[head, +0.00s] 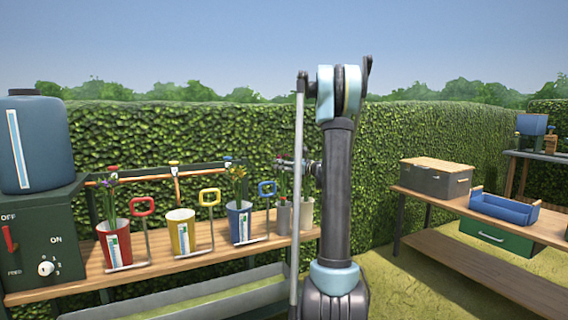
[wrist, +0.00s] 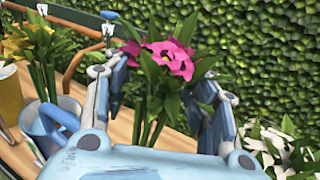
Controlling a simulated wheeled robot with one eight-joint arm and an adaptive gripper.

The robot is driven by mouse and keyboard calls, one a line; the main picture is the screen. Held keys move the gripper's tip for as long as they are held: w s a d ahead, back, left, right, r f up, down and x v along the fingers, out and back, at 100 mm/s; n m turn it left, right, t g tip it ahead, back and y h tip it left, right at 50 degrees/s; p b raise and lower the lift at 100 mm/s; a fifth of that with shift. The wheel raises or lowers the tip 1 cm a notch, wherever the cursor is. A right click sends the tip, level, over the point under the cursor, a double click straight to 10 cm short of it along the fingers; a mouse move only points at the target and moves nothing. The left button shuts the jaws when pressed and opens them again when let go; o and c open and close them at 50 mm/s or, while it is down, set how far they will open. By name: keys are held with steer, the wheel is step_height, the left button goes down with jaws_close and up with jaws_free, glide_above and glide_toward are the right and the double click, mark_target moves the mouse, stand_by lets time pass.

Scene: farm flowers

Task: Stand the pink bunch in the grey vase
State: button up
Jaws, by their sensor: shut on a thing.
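The pink bunch (wrist: 165,55), with green leaves and stems, is between the fingers of my gripper (wrist: 160,92) in the wrist view. My gripper is shut on its stems and holds it roughly upright. In the head view my gripper (head: 284,163) is above the right end of the bench, partly behind my arm. Green stems of the bunch (head: 282,183) show below it. The grey vase (head: 283,218) stands on the bench directly under these stems. Whether the stem ends are inside the vase or just above it, I cannot tell. My gripper's body hides the lower stems in the wrist view.
Red (head: 114,242), yellow (head: 182,232) and blue (head: 239,222) pots stand left along the bench (head: 160,260), with coloured handles between them. A pale vase (head: 303,214) is close right of the grey one. White flowers (wrist: 285,145) are near my gripper's right side.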

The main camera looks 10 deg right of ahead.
steer(key=shift+f, duration=1.5)
steer(key=o, duration=1.7)
steer(key=v, duration=1.2)
steer(key=shift+a, duration=0.1)
